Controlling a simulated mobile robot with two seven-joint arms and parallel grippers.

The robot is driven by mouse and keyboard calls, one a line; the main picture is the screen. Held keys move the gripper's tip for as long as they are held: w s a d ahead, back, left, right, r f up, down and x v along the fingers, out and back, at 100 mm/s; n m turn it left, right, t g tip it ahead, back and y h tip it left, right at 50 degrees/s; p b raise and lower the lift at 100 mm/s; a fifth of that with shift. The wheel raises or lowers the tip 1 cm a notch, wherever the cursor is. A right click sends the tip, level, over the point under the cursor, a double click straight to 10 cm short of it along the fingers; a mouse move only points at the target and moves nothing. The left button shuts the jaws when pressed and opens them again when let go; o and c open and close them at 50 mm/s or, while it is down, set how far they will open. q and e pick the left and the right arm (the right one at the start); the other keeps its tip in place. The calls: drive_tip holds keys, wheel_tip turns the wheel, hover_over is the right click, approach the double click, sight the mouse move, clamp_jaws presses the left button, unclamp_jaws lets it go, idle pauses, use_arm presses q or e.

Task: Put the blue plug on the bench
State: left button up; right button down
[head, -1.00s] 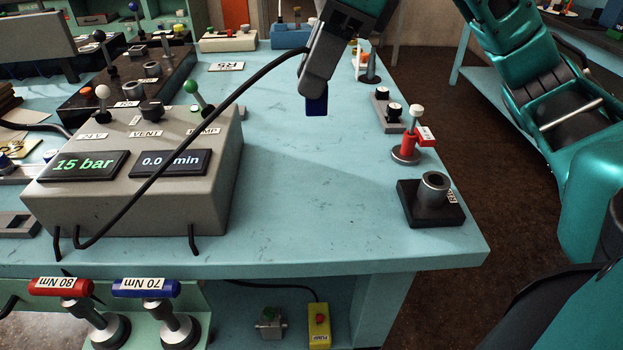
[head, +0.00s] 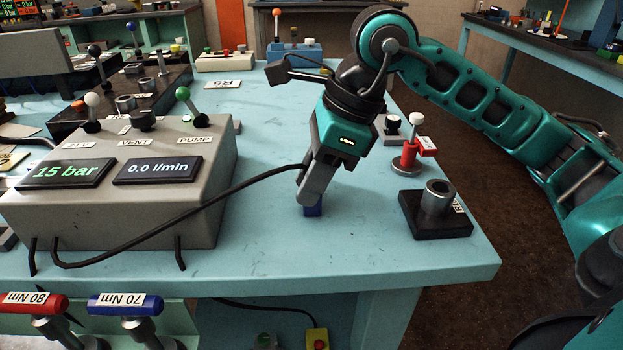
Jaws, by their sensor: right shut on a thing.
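The blue plug (head: 313,209) shows as a small blue block below the fingertips of my right gripper (head: 308,200). The gripper points down and is shut on the plug; the fingers hide its upper part. The plug is low over the open middle of the teal bench (head: 270,250); I cannot tell whether its lower end touches the top. A black cable (head: 220,195) runs from the gripper fingers left and down to the front of the grey test box. My left gripper is not in view.
The grey test box (head: 190,225) with levers and two displays stands on the left. A black block with a metal socket (head: 436,225) and a red post with a white knob (head: 409,158) stand to the right. Bench top around the plug is clear.

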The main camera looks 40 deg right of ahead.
drive_tip(key=c, duration=1.4)
unclamp_jaws()
drive_tip(key=shift+f, duration=0.15)
drive_tip(key=o, duration=0.5)
drive_tip(key=shift+r, duration=0.3)
drive_tip(key=p+v, duration=0.2)
drive_tip(key=v, duration=1)
drive_tip(key=shift+p, duration=0.3)
drive_tip(key=shift+a, duration=0.1)
